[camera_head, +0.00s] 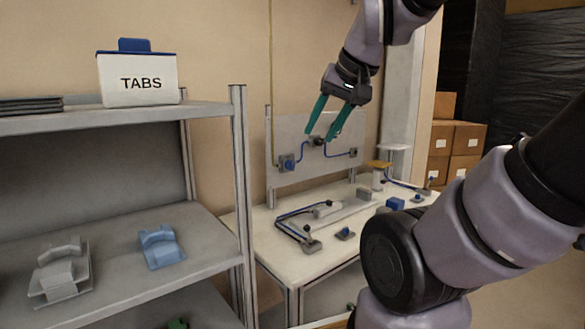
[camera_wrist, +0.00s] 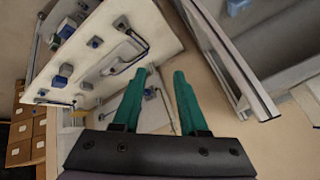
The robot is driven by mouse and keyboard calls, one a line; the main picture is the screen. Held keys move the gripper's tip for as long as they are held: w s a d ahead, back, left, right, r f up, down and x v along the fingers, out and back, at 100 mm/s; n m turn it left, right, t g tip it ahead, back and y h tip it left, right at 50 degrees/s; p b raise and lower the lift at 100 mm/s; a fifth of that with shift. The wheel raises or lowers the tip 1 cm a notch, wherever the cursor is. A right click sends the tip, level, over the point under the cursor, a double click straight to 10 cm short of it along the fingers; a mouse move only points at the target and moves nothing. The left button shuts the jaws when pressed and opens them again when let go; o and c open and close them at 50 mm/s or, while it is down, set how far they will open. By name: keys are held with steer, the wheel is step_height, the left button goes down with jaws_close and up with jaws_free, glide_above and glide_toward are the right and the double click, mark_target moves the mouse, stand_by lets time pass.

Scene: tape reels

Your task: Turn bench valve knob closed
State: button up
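An upright grey panel (camera_head: 290,128) stands at the back of the white bench (camera_head: 262,232). I cannot tell for sure which one is the valve knob. My gripper (camera_head: 320,136) has green fingers, spread apart and empty.
A metal shelf (camera_head: 215,110) at left holds a TABS bin (camera_head: 140,82), a grey part (camera_head: 62,272) and a blue part (camera_head: 160,247). The bench top bears tubing, small fittings and a blue block (camera_head: 395,204). Cardboard boxes (camera_head: 467,138) are stacked at right.

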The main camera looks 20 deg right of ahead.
mark_target(293, 166)
steer(key=o, duration=0.4)
steer(key=shift+w+d+h, duration=0.15)
steer(key=shift+w+d, duration=0.15)
steer(key=shift+w, duration=0.3)
steer(key=shift+w+d+h, duration=0.15)
steer(key=shift+w+d, duration=0.1)
steer(key=shift+w, duration=0.35)
steer(key=shift+o, duration=0.2)
steer(key=w+d+f+n+t+h, duration=0.15)
steer(key=w+d, duration=0.25)
steer(key=w, duration=0.5)
steer(key=w+d+f+t, duration=0.2)
steer(key=w+d, duration=0.2)
steer(key=w, duration=0.5)
steer(key=w+d+f+t+h, duration=0.15)
steer(key=w+d, duration=0.25)
steer(key=w, duration=0.5)
steer(key=w+f+n+t+y, duration=0.2)
steer(key=w+f+y, duration=0.25)
steer(key=f, duration=0.45)
steer(key=w+f+n+t+y, duration=0.3)
steer(key=w+f, duration=0.3)
steer(key=f, duration=0.3)
steer(key=shift+m, duration=0.25)
steer(key=x, duration=0.9)
steer(key=shift+w+d+r, duration=0.1)
steer(key=shift+w, duration=0.35)
jaws_close()
